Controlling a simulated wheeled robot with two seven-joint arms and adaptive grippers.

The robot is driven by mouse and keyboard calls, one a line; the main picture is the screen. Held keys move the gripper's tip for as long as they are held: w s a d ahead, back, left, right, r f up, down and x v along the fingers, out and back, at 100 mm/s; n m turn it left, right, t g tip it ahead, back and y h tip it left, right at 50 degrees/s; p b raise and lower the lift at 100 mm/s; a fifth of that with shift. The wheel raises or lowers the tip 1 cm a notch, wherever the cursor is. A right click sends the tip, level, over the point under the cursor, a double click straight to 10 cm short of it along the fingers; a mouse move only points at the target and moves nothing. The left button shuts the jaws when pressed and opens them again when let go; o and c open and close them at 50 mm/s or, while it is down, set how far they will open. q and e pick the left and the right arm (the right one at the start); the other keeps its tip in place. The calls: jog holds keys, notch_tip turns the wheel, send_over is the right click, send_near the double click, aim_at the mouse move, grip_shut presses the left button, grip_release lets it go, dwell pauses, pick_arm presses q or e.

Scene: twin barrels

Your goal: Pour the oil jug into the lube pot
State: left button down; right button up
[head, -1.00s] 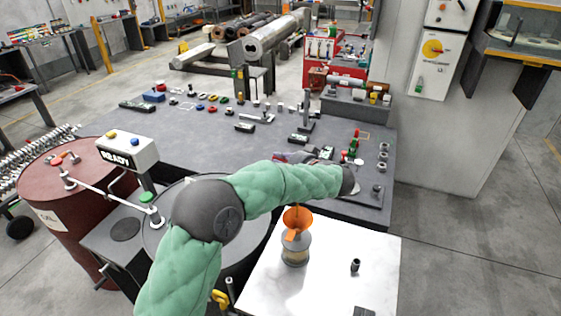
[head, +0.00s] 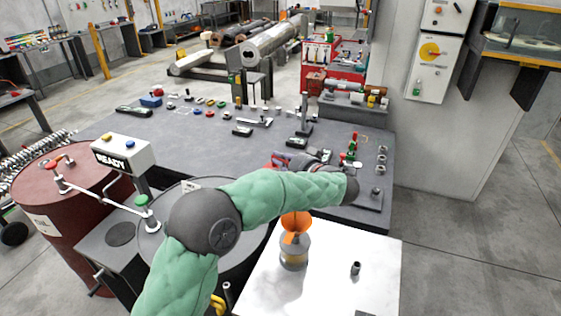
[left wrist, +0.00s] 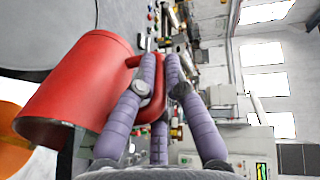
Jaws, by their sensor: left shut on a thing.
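The red oil jug (left wrist: 75,85) fills the left of the left wrist view, which looks sideways. My left gripper (left wrist: 162,62) is shut on its handle (left wrist: 150,108). The jug's wide end is toward the orange funnel (left wrist: 12,130), at the picture's left edge. In the head view the funnel (head: 295,224) stands in the top of the lube pot (head: 293,252), a grey and clear pot on a white table. My left forearm hides most of the jug and gripper there; the gripper (head: 305,160) shows behind it. No oil stream is visible. My right gripper is out of view.
The white table (head: 345,240) also holds a small dark cylinder (head: 355,268). The dark bench (head: 190,135) behind carries many small parts. A red barrel (head: 75,200) and a grey barrel (head: 165,225) stand left, with a READY sign (head: 120,155).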

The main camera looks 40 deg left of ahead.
pick_arm(q)
jog(key=shift+s+d+r+y+b, duration=0.2)
jog(key=shift+d+y+b, duration=0.25)
jog(key=shift+b, duration=0.4)
jog(key=shift+s+d+r+y+b, duration=0.1)
jog(key=shift+d+r+y+b, duration=0.3)
jog(key=shift+b, duration=0.45)
dwell(1.0)
jog(key=shift+r+h+p, duration=0.15)
jog(key=shift+h+p, duration=0.1)
jog(key=shift+p, duration=0.3)
jog(key=h+p, duration=0.1)
jog(key=r+h+p, duration=0.1)
jog(key=p, duration=0.1)
jog(key=shift+h, duration=0.3)
jog(key=h+p, duration=0.2)
jog(key=p, duration=0.1)
jog(key=r+g+h+p, duration=0.1)
jog(key=h+p, duration=0.1)
jog(key=p, duration=0.2)
jog(key=shift+r+g, duration=0.1)
jog(key=shift+g, duration=0.2)
jog(key=shift+h+p, duration=0.3)
jog(key=shift+p, duration=0.3)
